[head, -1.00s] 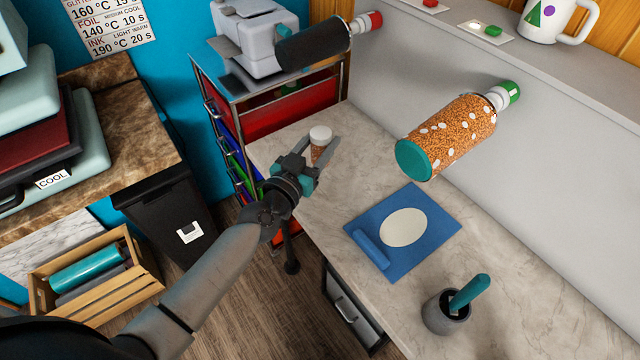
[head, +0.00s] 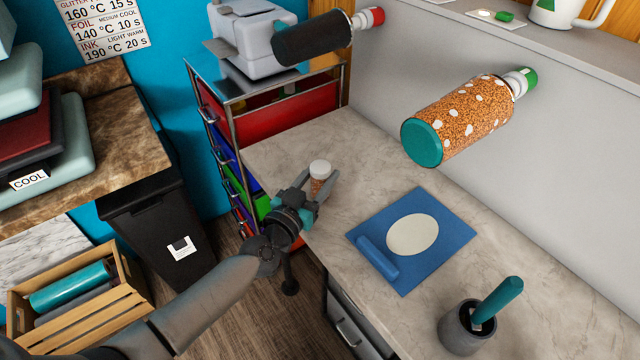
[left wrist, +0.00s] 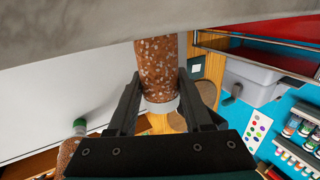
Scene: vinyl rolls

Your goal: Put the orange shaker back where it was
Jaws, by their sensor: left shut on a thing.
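The orange shaker (head: 319,187) has pale specks and a white cap. It is upright at the left part of the marbled counter (head: 300,141). My left gripper (head: 317,190) is shut on it, one finger on each side. In the left wrist view the shaker (left wrist: 158,65) is between the two fingers (left wrist: 158,95), with its white cap nearest the palm. The counter surface fills the top of that view, close to the shaker's base. I cannot tell whether the base touches the counter. My right gripper is not in view.
A blue mat (head: 440,262) with a pale oval and a blue roll lies to the right. A dark cup (head: 466,330) with a teal tool stands near the front. Large speckled orange (head: 460,118) and black (head: 313,40) rolls show at the wall side. A drawer cart (head: 270,120) stands at the left.

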